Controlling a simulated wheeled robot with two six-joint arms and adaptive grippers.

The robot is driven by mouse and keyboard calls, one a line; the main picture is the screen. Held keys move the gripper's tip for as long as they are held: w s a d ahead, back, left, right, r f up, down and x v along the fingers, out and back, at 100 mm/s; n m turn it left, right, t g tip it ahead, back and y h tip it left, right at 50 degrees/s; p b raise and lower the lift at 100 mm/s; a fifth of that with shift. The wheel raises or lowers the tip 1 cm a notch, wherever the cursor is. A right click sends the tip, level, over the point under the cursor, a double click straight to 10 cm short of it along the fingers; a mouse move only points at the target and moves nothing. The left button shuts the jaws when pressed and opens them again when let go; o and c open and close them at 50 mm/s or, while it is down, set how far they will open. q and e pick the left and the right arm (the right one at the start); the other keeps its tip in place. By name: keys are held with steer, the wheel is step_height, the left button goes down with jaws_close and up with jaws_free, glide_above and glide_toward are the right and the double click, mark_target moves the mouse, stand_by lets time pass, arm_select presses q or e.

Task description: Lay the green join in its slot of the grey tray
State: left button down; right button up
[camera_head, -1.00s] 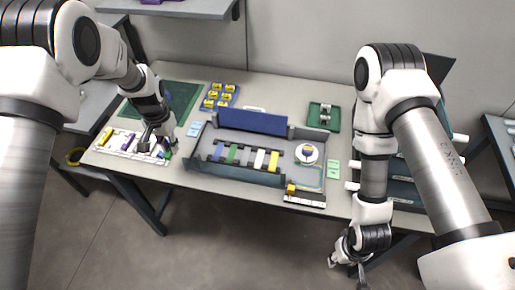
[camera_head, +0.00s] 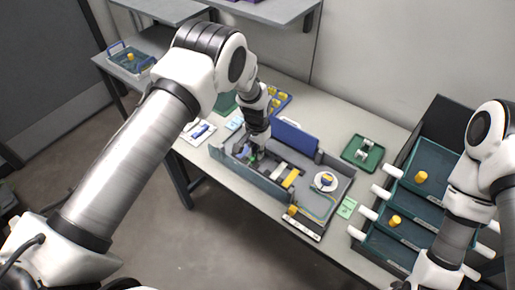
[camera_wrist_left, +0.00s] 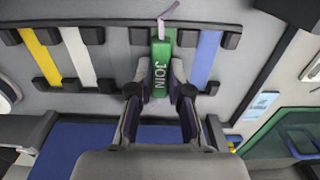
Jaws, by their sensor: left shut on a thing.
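The green join (camera_wrist_left: 160,75), marked JOIN, is between the fingers of my left gripper (camera_wrist_left: 160,98) in the left wrist view. A thin pale fibre sticks out of its far end. The gripper is shut on it, over the grey tray (camera_head: 331,207). The join lines up with the gap between a white strip (camera_wrist_left: 78,55) and a blue strip (camera_wrist_left: 207,58). I cannot tell whether it touches the slot floor. In the head view the left gripper (camera_head: 254,154) reaches down into the tray and mostly hides the join. My right gripper is out of view below the bottom edge.
A yellow strip (camera_wrist_left: 42,55) lies in another tray slot. A round white spool (camera_head: 325,181) sits at the tray's right end. The blue lid (camera_head: 294,138) stands along the back. A green tray (camera_head: 362,152) and teal drawers (camera_head: 432,165) stand to the right.

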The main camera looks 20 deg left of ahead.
arm_select(q)
steer(key=shift+s+a, duration=0.1)
steer(key=shift+a, duration=0.1)
steer(key=shift+f, duration=0.2)
steer(key=c, duration=1.1)
jaws_free()
steer(key=shift+r, duration=0.1)
step_height(320, 180, up, 12)
steer(key=b, duration=0.3)
